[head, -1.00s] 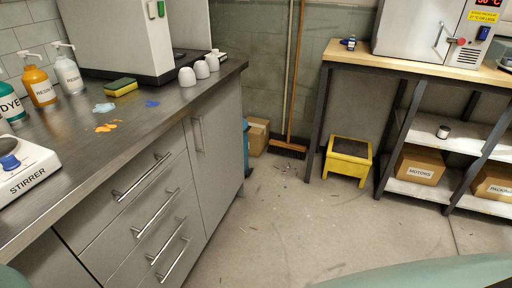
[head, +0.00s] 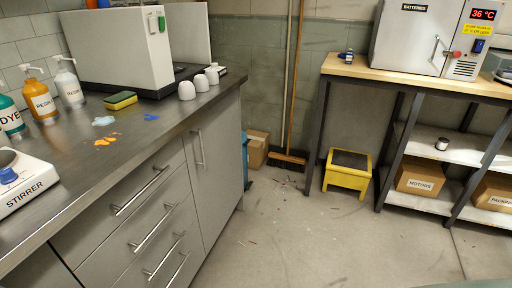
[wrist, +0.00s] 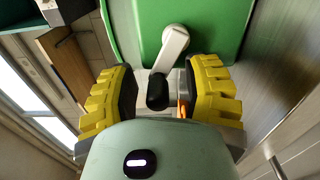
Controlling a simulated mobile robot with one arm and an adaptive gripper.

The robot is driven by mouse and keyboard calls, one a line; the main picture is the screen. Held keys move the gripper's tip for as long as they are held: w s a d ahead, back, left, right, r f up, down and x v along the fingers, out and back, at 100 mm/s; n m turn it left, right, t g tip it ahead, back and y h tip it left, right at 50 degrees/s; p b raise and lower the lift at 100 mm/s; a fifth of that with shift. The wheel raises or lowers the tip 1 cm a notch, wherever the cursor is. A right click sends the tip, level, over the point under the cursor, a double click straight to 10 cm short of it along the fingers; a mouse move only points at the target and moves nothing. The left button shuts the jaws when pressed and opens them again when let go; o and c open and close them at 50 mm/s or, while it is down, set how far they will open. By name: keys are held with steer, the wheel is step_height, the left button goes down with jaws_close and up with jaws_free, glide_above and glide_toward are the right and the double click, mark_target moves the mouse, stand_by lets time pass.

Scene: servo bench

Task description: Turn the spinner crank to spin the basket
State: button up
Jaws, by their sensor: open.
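In the wrist view, the spinner crank is a white arm (wrist: 171,48) ending in a black knob (wrist: 158,92). It is mounted on a green body (wrist: 205,18), which looks like the spinner. My gripper (wrist: 162,96) is open, with one yellow ribbed finger on each side of the knob in the picture. Gaps show between the knob and both fingers, and nothing is gripped. I cannot tell whether the knob is fully at fingertip depth. The basket is not seen. The head view shows neither the spinner nor my gripper.
In the head view, a steel bench (head: 130,135) on the left holds bottles, a stirrer (head: 22,180) and a sponge (head: 121,100). A wooden-topped bench (head: 420,77) stands right, with a yellow step stool (head: 347,172) beside it. The floor (head: 310,235) between is mostly clear.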

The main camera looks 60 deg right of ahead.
steer(key=v, duration=1.2)
steer(key=shift+d+r, duration=0.1)
steer(key=shift+r, duration=0.05)
